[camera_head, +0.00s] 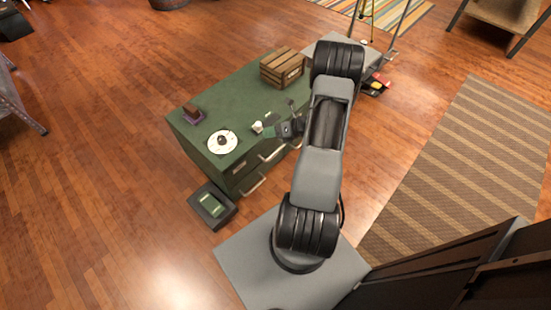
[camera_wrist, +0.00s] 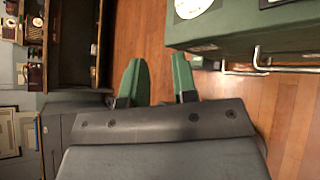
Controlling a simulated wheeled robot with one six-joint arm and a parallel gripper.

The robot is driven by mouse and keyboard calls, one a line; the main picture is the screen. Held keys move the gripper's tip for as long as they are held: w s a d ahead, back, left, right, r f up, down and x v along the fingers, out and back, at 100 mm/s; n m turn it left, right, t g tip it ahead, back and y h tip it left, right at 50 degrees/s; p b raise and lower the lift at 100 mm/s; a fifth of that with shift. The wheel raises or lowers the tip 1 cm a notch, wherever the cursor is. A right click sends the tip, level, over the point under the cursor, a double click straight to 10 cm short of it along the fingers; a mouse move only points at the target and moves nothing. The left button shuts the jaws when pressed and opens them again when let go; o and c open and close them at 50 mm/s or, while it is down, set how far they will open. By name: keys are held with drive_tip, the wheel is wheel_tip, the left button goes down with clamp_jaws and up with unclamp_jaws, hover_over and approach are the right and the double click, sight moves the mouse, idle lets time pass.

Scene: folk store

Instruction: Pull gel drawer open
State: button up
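A green cabinet (camera_head: 228,92) stands left of my arm. Its front carries several drawers with pale bar handles, including a near lower handle (camera_head: 253,187) and an upper handle (camera_head: 272,154). The drawers look shut. No readable label shows which one is the gel drawer. My gripper (camera_head: 270,130) appears over the cabinet's front edge in the head view, partly hidden by my arm. In the wrist view, my gripper (camera_wrist: 158,80) has its two green fingers apart with only floor between them. The cabinet (camera_wrist: 235,42) and a metal handle (camera_wrist: 258,60) lie right of the fingers, apart from them.
On the cabinet top are a wooden crate (camera_head: 283,67), a white round plate (camera_head: 222,141) and a brown block on a purple base (camera_head: 192,113). A dark box with a green top (camera_head: 212,206) sits on the floor by the cabinet. A striped rug (camera_head: 462,165) lies right.

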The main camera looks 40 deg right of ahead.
drive_tip(key=s+d+f+m+t+h+b, duration=0.25)
drive_tip(key=f+m, duration=0.25)
drive_tip(key=f, duration=0.3)
drive_tip(key=s+d+f+m+t+h+b, duration=0.1)
drive_tip(key=d+f+m+t+h+b, duration=0.1)
drive_tip(key=d+f+m, duration=0.35)
drive_tip(key=s+d+f+m+t+h+b, duration=0.25)
drive_tip(key=f+m, duration=0.25)
drive_tip(key=f, duration=0.4)
drive_tip(key=f+b+x, duration=0.1)
drive_tip(key=b+x, duration=0.2)
drive_tip(key=x, duration=1)
drive_tip(key=shift+w+a+f+g, duration=0.2)
drive_tip(key=shift+w+g, duration=0.1)
drive_tip(key=shift+g, duration=0.1)
drive_tip(key=shift+r+m, duration=0.1)
drive_tip(key=shift+m, duration=0.15)
clamp_jaws()
